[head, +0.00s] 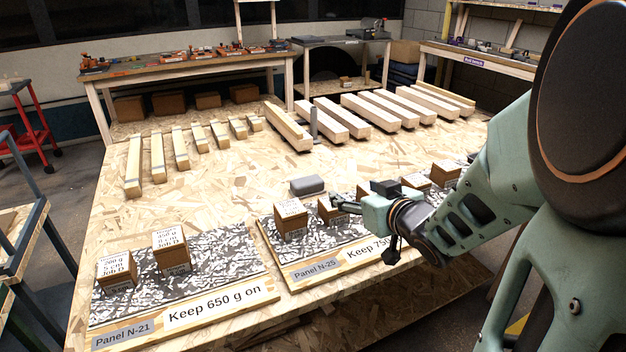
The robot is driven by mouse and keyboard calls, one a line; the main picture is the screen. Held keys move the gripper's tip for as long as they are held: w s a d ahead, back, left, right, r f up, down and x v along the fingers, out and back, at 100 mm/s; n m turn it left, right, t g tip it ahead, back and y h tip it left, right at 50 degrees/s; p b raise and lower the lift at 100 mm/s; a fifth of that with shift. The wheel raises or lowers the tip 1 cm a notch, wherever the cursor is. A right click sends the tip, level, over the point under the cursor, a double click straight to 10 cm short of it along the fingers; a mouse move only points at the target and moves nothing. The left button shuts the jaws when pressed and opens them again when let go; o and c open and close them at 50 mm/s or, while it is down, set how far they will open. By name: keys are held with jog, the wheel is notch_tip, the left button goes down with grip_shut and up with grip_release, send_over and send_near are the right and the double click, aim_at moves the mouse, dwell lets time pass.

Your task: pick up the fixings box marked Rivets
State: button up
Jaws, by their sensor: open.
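I cannot read the word Rivets on any box in the head view. Small brown boxes with white labels stand on two speckled panels: a left box (116,270) and a taller box (171,250) on Panel N-21, their labels ending in "Job D". On Panel N-25 stand a box (291,217) and a smaller box (329,211). More boxes, such as this one (445,173), stand farther right, partly behind my arm. My gripper (340,203) is open, close beside the smaller box; I cannot tell whether it touches it. It partly hides boxes behind it.
A grey rounded block (307,185) lies behind Panel N-25 (315,268). Panel N-21 (200,300) lies to its left. Wooden bars (345,118) line the back of the board table (230,170).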

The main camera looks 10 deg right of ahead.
aim_at(334, 209)
jog(key=shift+g+y, duration=0.3)
jog(key=shift+y, duration=0.1)
jog(key=s+f, duration=0.1)
jog(key=s+a+f, duration=0.1)
jog(key=shift+s+a+f, duration=0.1)
jog(key=shift+s+f, duration=0.3)
jog(key=shift+a+f, duration=0.15)
jog(key=shift+f, duration=0.05)
jog(key=x, duration=0.5)
jog(key=shift+w+f, duration=0.1)
jog(key=shift+w, duration=0.05)
jog(key=x, duration=0.1)
jog(key=b+x, duration=0.1)
jog(key=x, duration=0.2)
jog(key=shift+w+d+f+b, duration=0.15)
jog(key=shift+d+b, duration=0.1)
jog(key=shift+b, duration=0.1)
jog(key=shift+w+a+f, duration=0.1)
jog(key=shift+w+a, duration=0.05)
jog(key=shift+w, duration=0.3)
jog(key=c, duration=1.7)
